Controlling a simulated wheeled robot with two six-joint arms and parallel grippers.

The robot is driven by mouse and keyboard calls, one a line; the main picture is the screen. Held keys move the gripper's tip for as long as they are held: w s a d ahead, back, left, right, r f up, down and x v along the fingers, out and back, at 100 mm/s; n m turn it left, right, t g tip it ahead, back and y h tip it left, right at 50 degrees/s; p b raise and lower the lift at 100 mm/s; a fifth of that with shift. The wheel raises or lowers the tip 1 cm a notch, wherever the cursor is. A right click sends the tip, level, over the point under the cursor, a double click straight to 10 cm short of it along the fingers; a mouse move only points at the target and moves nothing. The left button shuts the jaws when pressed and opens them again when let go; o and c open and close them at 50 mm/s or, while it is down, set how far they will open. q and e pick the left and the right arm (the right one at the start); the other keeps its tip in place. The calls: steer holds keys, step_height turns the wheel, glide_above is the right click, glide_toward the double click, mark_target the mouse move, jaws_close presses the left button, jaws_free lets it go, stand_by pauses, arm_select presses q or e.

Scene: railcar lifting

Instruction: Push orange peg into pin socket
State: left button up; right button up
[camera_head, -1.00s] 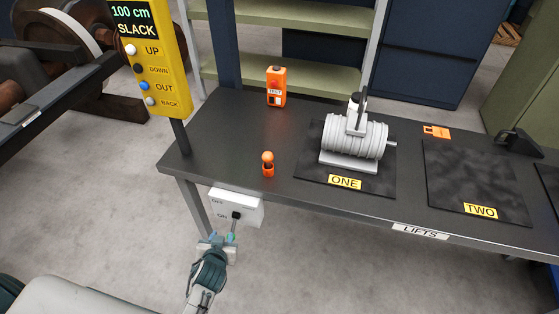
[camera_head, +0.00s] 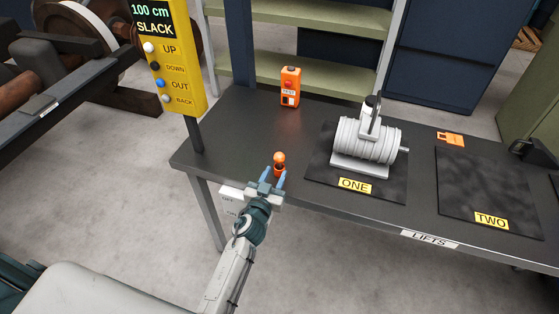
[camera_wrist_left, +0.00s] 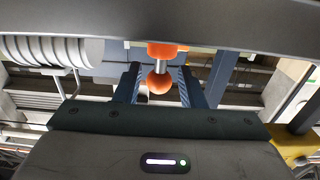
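The orange peg (camera_head: 279,158) has a round knob on top and stands near the front left edge of the dark table. An orange collar (camera_head: 279,172) is at its foot; I cannot tell if this is the pin socket. My left gripper (camera_head: 273,178) is open at the peg, its blue fingers pointing at it. In the left wrist view, the peg's knob (camera_wrist_left: 159,83) shows between the two fingers (camera_wrist_left: 158,75), with a gap on each side. The orange collar also shows there (camera_wrist_left: 168,50). My right gripper is not in view.
A grey drum hoist (camera_head: 366,140) sits on mat ONE, right of the peg. An orange control box (camera_head: 290,88) stands behind. A yellow panel (camera_head: 168,60) reading 100 cm SLACK rises at the left. A white switch box (camera_head: 231,196) hangs below the table edge.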

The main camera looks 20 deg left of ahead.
mark_target(279, 166)
arm_select(q)
steer(key=shift+w+r, duration=0.1)
steer(key=shift+w, duration=0.35)
steer(key=w, duration=0.4)
steer(key=shift+w, duration=0.2)
steer(key=shift+s, duration=0.1)
jaws_close()
